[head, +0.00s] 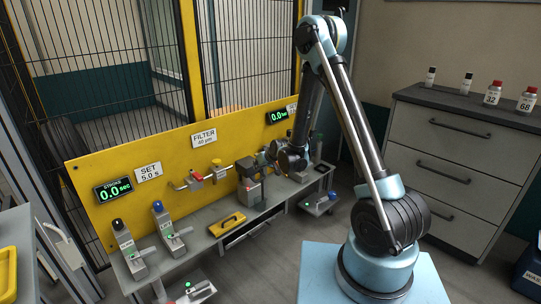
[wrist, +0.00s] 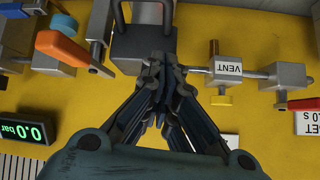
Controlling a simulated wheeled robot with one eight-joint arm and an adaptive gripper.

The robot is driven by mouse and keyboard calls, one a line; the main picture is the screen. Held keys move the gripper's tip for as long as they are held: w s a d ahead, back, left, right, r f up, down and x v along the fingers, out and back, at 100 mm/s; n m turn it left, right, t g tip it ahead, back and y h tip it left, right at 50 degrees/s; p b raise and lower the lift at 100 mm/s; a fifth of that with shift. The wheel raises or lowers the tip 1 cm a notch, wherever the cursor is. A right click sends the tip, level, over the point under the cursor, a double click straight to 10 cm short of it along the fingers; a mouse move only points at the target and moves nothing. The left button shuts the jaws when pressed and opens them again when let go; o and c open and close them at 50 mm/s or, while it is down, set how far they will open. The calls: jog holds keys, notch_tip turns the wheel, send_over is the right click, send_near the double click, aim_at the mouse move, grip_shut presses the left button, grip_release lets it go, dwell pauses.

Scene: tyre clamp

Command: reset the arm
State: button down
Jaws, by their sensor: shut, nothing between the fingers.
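My arm reaches from its blue pedestal over the bench, toward the yellow panel (head: 135,165). My gripper (head: 263,160) is at the panel's right part in the head view. In the wrist view my gripper (wrist: 160,62) has its dark fingers drawn together with nothing between them. A grey block (wrist: 143,45) lies just beyond the fingertips; I cannot tell if they touch. A VENT label (wrist: 229,67) and a yellow knob (wrist: 222,100) are to the right, and an orange handle (wrist: 62,47) is to the left.
The grey bench (head: 205,243) carries a black-knobbed unit (head: 127,249), a blue-knobbed unit (head: 167,228) and a yellow-handled item (head: 227,224). A pressure display (wrist: 37,132) reads 0.0 bar. A drawer cabinet (head: 455,150) with small bottles stands at the right.

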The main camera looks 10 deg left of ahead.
jog(key=s+d+r+m+h, duration=0.1)
jog(key=s+d+r, duration=0.2)
jog(key=d+r, duration=0.4)
jog(key=s+d+r+m+g+h, duration=0.1)
jog(key=s+d+r+h, duration=0.3)
jog(key=d, duration=0.6)
jog(key=s+d+r+m+y, duration=0.1)
jog(key=s+d+r, duration=0.2)
jog(key=d+r, duration=0.45)
jog(key=s+d+m+g+h, duration=0.1)
jog(key=s+d, duration=0.5)
jog(key=s, duration=0.3)
jog(key=s+d+m+g+h, duration=0.1)
jog(key=s+d+m, duration=0.1)
jog(key=s+d, duration=0.5)
jog(key=s+d+f+m+g+h, duration=0.1)
jog(key=s+d, duration=0.5)
jog(key=s, duration=0.6)
jog(key=shift+s+d+m, duration=0.25)
jog(key=shift+d+m, duration=0.15)
jog(key=shift+f, duration=0.1)
jog(key=shift+w+f+g, duration=0.2)
jog(key=shift+w+g, duration=0.1)
jog(key=shift+w, duration=0.15)
